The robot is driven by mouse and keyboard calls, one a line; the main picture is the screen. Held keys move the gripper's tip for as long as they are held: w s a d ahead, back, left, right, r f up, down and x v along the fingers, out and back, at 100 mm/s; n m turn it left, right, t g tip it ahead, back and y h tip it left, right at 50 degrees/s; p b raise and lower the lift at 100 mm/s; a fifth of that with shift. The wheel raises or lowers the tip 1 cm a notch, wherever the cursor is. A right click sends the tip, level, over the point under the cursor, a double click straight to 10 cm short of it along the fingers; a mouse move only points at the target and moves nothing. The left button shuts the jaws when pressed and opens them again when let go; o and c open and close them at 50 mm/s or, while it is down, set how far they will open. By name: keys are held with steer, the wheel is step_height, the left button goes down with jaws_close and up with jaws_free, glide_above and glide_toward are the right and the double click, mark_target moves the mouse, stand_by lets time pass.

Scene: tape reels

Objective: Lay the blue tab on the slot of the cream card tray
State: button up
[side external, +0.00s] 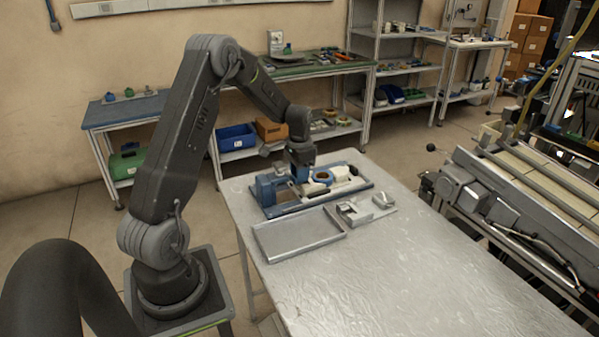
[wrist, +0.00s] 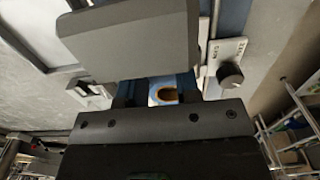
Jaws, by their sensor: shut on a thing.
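My gripper (side external: 301,172) is low over the blue-based fixture (side external: 290,208) at the far left part of the metal table. It is shut on a small blue piece, apparently the blue tab, which is mostly hidden by the jaws.
A shallow empty grey metal tray (side external: 299,234) lies in front of the fixture. A small metal bracket (side external: 352,214) stands to its right. The near part of the table (side external: 400,280) is clear. A conveyor-like machine (side external: 500,195) stands to the right.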

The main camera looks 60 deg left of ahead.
steer(key=shift+f, duration=0.55)
steer(key=o, duration=0.8)
step_height(320, 180, up, 13)
steer(key=s+d+r+t, duration=0.1)
steer(key=s+d+r, duration=0.1)
steer(key=d+r, duration=0.6)
steer(key=s+d+t, duration=0.1)
steer(key=s+d, duration=0.4)
steer(key=d, duration=0.2)
steer(key=s+d+t, duration=0.2)
steer(key=s+d, duration=0.4)
steer(key=d, duration=0.1)
steer(key=s+d+t, duration=0.1)
steer(key=s+d, duration=0.4)
steer(key=d, duration=0.3)
steer(key=shift+s+r+t, duration=0.15)
steer(key=shift+s+t, duration=0.15)
steer(key=shift+s, duration=0.05)
